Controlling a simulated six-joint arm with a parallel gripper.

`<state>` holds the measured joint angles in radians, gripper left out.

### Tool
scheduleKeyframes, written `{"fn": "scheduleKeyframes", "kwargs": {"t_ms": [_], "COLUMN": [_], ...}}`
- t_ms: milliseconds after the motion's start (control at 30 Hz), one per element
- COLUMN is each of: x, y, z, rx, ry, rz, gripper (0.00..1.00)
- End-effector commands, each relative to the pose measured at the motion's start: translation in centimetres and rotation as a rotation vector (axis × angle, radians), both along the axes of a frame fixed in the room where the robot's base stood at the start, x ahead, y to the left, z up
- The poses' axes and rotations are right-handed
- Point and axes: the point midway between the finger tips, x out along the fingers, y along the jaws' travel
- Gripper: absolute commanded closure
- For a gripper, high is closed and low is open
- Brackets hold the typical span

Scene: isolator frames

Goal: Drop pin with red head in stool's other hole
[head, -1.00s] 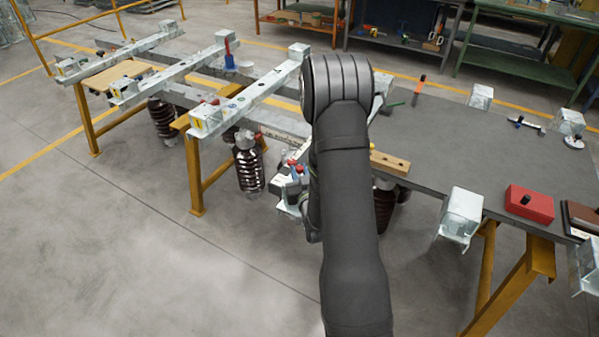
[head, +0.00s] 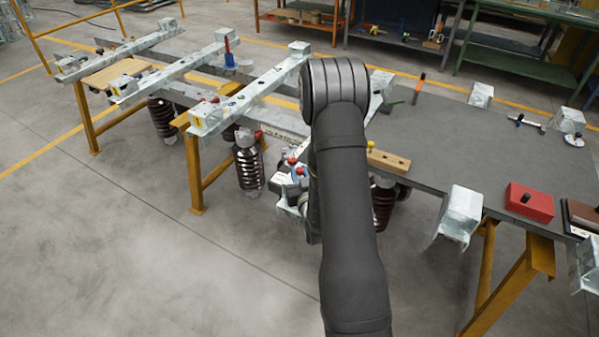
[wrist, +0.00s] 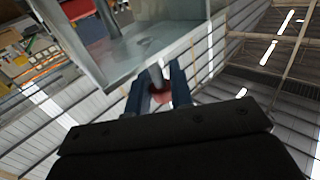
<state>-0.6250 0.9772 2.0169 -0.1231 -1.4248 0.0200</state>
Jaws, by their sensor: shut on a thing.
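In the wrist view a pin with a red head (wrist: 160,96) is pinched between the two blue fingers of my gripper (wrist: 160,88). Its grey shank points towards a grey metal plate with side walls, which looks like the stool (wrist: 150,52). A dark mark like a hole shows on the plate; I cannot tell whether the shank tip is in a hole. In the head view my gripper (head: 291,180) is small, left of my arm, at the table's front edge. Two red spots show there; my arm hides part of this area.
A wooden block (head: 388,161) with a yellow-headed pin lies right of my arm. A red box (head: 530,203) and galvanised brackets (head: 461,212) stand farther right. Metal beams (head: 250,92) and brown insulators (head: 249,170) are at left. The grey tabletop (head: 440,130) has free room.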

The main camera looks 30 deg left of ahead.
Motion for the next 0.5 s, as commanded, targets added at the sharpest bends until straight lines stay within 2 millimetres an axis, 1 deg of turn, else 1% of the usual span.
{"fn": "scheduleKeyframes", "kwargs": {"t_ms": [500], "x": [0.0], "y": [0.0], "z": [-1.3], "rx": [0.0], "ry": [0.0], "rz": [0.0], "gripper": [1.0]}}
